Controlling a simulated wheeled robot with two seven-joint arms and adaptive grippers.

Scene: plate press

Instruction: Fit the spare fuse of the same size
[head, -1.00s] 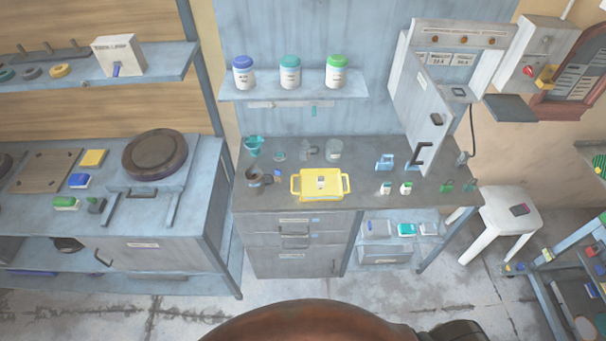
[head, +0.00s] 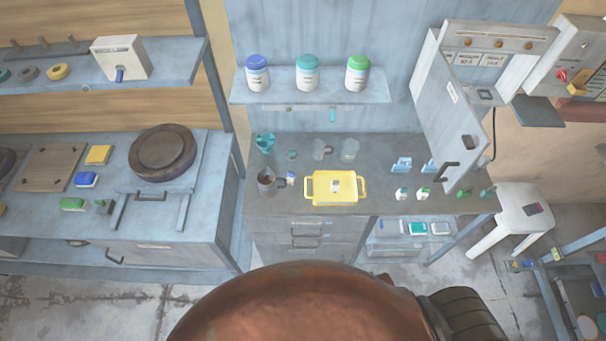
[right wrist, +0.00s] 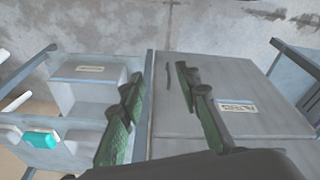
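A grey fuse cabinet (head: 492,40) hangs on the wall at the upper right, with labels and several round brownish parts along its top. Its door (head: 450,105) stands open toward the left, with a dark handle near its lower end. I cannot single out a fuse at this size. Small white-and-green items (head: 402,194) and dark green items (head: 463,193) stand on the workbench (head: 375,208) below; what they are is unclear. My right gripper (right wrist: 160,82) is open and empty in the right wrist view, above the drawer fronts. My left gripper is not in view.
A yellow tray (head: 320,198) with a small pale item sits mid-bench. Three lidded jars (head: 308,75) stand on the shelf above. A white stool (head: 515,212) is right of the bench. A neighbouring bench (head: 125,225) with a round dark plate (head: 162,152) is at left.

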